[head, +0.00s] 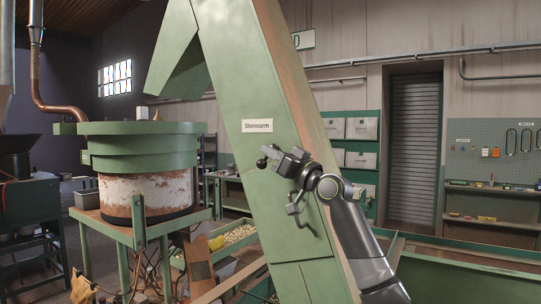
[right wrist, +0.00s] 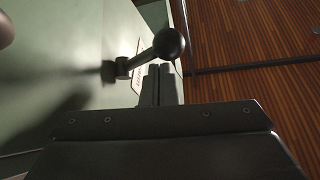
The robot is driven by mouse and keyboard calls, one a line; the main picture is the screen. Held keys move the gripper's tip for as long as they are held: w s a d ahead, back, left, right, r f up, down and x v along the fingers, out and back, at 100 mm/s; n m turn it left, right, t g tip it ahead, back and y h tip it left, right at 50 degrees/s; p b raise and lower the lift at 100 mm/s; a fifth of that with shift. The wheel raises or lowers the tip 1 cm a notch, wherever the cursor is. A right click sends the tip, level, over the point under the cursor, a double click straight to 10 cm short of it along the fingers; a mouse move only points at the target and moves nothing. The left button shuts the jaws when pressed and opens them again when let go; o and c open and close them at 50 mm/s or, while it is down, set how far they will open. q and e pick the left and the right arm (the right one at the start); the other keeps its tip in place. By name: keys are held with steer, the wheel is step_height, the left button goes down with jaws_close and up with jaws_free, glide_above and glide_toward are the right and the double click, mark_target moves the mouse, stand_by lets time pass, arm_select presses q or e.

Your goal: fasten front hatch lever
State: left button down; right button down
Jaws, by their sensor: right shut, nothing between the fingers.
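The hatch lever, a dark rod with a black ball knob (head: 262,163), is on the front of the green inclined casing (head: 228,75), below the "Stenvarm" label. In the right wrist view the lever (right wrist: 168,44) reaches from its pivot on the green panel toward the fingertips. My right gripper (head: 270,153) is at the casing front beside the knob. Its fingers (right wrist: 159,84) are together and empty, with the knob just past their tips; whether they touch it I cannot tell. A bent grey handle (head: 293,208) is lower on the casing, partly beside my arm. My left gripper is not in view.
A green round hopper (head: 140,145) on a stand is at the left. A tray of nuts (head: 238,234) lies behind the casing's lower left. Green troughs (head: 470,262) run at the lower right. Wall shelves and a roller door (head: 414,150) are farther back.

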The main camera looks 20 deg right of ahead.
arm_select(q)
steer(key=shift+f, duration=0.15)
arm_select(e)
steer(key=shift+d+f, duration=0.1)
steer(key=shift+f, duration=0.05)
stand_by(0.5)
